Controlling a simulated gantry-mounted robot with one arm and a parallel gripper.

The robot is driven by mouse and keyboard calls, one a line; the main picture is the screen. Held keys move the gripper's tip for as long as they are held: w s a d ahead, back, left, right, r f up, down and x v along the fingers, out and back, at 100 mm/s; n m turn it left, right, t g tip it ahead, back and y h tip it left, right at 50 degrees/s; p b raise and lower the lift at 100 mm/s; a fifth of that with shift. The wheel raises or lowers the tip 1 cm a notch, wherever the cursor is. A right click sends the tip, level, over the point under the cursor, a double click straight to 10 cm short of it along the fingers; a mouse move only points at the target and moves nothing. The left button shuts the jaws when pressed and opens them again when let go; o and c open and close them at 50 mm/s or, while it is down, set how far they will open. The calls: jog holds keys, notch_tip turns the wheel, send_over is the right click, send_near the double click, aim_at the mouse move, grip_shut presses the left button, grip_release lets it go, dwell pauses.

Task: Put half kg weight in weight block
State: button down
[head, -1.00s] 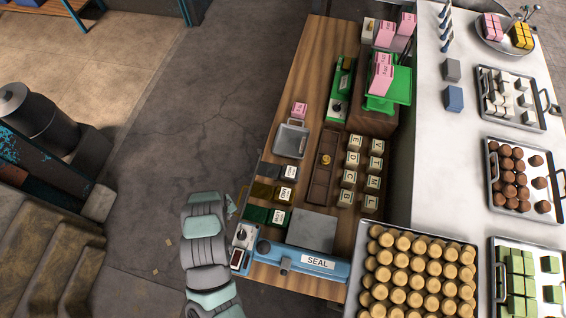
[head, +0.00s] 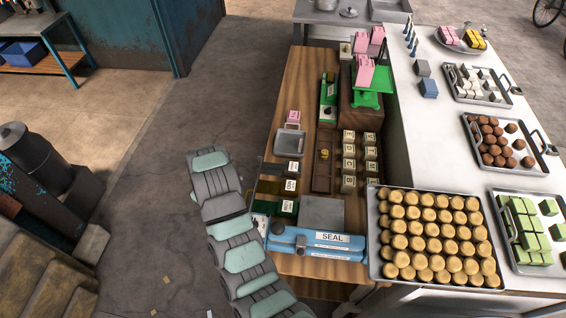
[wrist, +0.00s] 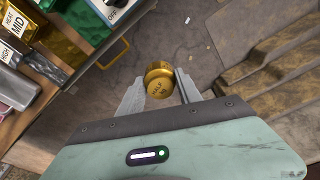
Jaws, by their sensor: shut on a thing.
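My gripper (wrist: 158,95) is shut on a brass half weight (wrist: 158,88), a short round knob with "HALF" on its face, in the wrist view. It is held over the floor, apart from the table at left. In the head view I cannot make out the gripper or the held weight. The weight block (head: 321,184) is a long dark wooden block with recesses on the table. Another brass weight (head: 324,154) sits in it, towards its far end.
A green scale (head: 367,98) carries pink packs. Lettered blocks (head: 349,151) stand right of the weight block, and a small metal tray (head: 289,143) lies left. The blue sealer (head: 318,241) and a tray of golden pieces (head: 374,268) are nearer.

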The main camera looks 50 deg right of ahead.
jog(key=s+d+r+b, duration=0.2)
jog(key=d, duration=0.9)
notch_tip(320, 180, up, 9)
jog(key=m+b, duration=0.4)
jog(key=b, duration=0.3)
send_over(321, 183)
jog(key=shift+h, duration=0.3)
jog(key=f, duration=1.2)
jog(key=f+p, duration=0.1)
jog(key=f, duration=0.6)
jog(key=shift+s+a+f, duration=0.1)
jog(key=shift+s, duration=0.25)
jog(key=shift+f, duration=0.1)
jog(key=c, duration=0.8)
grip_release()
jog(key=r, duration=0.4)
jog(key=s+r, duration=0.1)
jog(key=r, duration=0.7)
jog(key=shift+s+a+b, duration=0.25)
jog(key=shift+s+b, duration=0.1)
jog(key=shift+b, duration=0.05)
